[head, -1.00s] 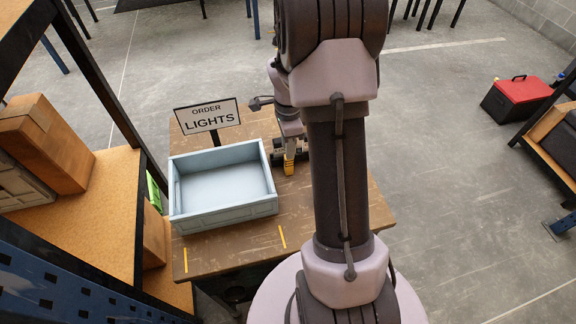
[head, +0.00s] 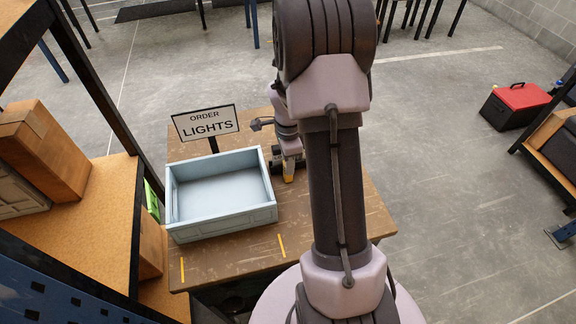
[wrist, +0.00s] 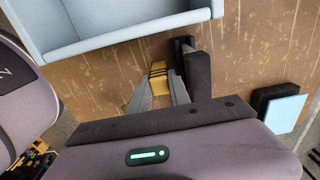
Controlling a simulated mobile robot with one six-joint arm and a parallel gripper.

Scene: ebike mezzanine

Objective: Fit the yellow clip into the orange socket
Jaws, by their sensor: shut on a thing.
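My gripper (wrist: 160,85) is shut on the yellow clip (wrist: 158,70), which shows between and just beyond its fingertips in the wrist view. In the head view the clip (head: 288,179) is a small yellow patch below my gripper (head: 289,168), over the wooden table just right of the blue tray. The arm covers part of the table there. I cannot make out the orange socket in either view. Whether the clip touches anything beneath it is not clear.
A light blue open tray (head: 222,222) stands close left of my gripper, with a LIGHTS sign (head: 207,124) behind it. A dark post-like piece (wrist: 197,72) stands beside the fingers. A black block with a blue face (wrist: 284,108) lies to the right.

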